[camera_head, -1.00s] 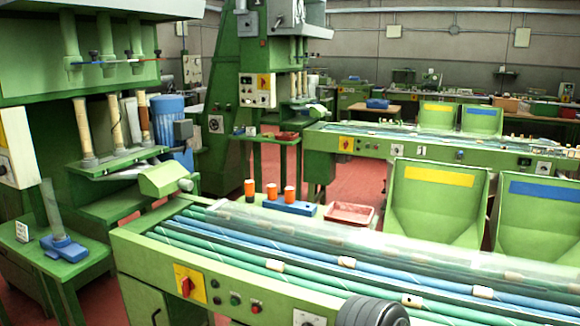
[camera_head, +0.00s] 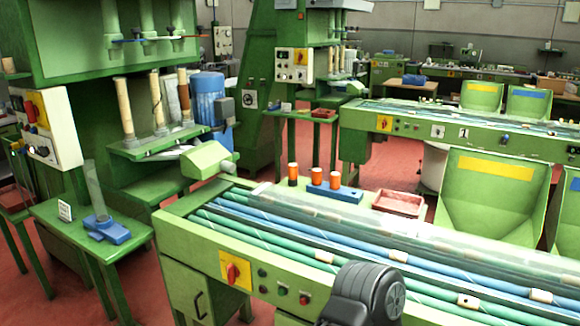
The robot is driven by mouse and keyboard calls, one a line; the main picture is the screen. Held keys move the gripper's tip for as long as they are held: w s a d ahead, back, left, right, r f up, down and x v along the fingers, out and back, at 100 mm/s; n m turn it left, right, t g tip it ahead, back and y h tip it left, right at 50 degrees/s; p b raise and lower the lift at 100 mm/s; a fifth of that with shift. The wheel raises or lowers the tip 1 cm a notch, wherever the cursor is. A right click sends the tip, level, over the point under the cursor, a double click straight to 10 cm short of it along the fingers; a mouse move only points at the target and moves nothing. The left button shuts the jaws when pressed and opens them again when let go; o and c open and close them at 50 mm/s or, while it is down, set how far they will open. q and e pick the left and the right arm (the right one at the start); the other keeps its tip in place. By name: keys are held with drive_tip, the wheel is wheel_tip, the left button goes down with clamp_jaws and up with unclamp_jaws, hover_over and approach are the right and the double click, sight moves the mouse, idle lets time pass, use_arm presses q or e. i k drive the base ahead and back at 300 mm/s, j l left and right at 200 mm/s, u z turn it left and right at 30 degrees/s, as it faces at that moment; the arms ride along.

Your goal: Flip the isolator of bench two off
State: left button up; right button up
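A red rotary isolator handle on a yellow plate (camera_head: 233,270) is on the front face of the near green bench (camera_head: 180,226). A similar switch on a yellow plate (camera_head: 384,123) is on the far green bench (camera_head: 400,131), which has a small white plate with what looks like a "1" (camera_head: 463,133). I cannot read which bench is two. The red handle of the near switch stands roughly upright. A dark grey rounded part of my own arm shows at the bottom, right of the near switch. Neither gripper's fingers are in view.
A machine at left carries a panel with a red knob on yellow (camera_head: 33,108); a farther machine has another panel (camera_head: 294,65). A small green table (camera_head: 75,238) holds a blue-based stand (camera_head: 105,230). Red floor (camera_head: 150,280) is open between table and near bench.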

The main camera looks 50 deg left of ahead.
sight(233, 273)
drive_tip(key=j+u, duration=0.25)
drive_tip(key=j, duration=0.55)
drive_tip(key=j+u, duration=0.3)
drive_tip(key=j, duration=0.5)
drive_tip(key=i+j+u, duration=0.25)
drive_tip(key=j, duration=0.55)
drive_tip(key=k+j, duration=0.05)
drive_tip(key=k, duration=0.05)
